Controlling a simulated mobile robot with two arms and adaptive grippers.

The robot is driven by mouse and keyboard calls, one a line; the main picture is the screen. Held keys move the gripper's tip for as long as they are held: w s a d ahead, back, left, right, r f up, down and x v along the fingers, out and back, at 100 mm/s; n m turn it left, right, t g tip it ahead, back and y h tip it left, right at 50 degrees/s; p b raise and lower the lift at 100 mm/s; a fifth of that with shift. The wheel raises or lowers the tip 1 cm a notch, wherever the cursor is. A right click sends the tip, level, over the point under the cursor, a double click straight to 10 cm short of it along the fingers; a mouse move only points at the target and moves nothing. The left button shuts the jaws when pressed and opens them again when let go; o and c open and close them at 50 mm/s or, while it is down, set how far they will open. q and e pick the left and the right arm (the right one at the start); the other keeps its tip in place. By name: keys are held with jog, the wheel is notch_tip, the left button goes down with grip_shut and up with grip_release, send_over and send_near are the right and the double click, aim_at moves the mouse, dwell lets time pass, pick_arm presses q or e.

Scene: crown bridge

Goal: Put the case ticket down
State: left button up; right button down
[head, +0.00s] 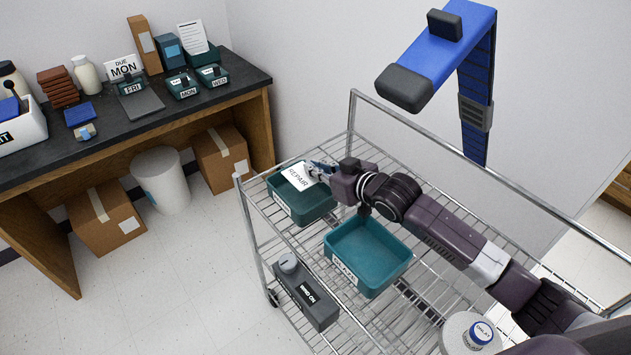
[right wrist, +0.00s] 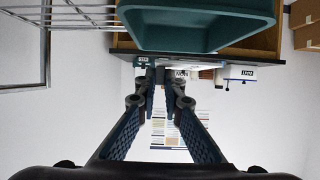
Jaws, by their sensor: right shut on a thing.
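The case ticket is a white card (head: 298,176) that reads REPAIR. It is at the fingertips of my right gripper (head: 319,169), over the far-left teal tray (head: 310,207) on the wire cart. In the head view the card overlaps this tray's opening, and I cannot tell whether it touches it. In the right wrist view my fingers (right wrist: 160,82) are close together at the tips, and the card is hard to make out there. A teal tray (right wrist: 200,42) fills the top of that view. My left gripper is out of view.
An empty teal tray (head: 368,252) stands in the cart's middle. Metal rails (head: 480,147) edge the cart. A crowded black-topped bench (head: 235,88) stands at left.

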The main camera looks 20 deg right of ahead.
jog(key=shift+f, duration=2.65)
jog(key=shift+f, duration=0.6)
jog(key=c, duration=2.3)
grip_release()
jog(key=shift+c, duration=0.2)
jog(key=shift+r, duration=0.1)
jog(key=shift+r, duration=0.25)
jog(key=v, duration=1.2)
jog(key=shift+r+b, duration=0.25)
jog(key=shift+b, duration=0.1)
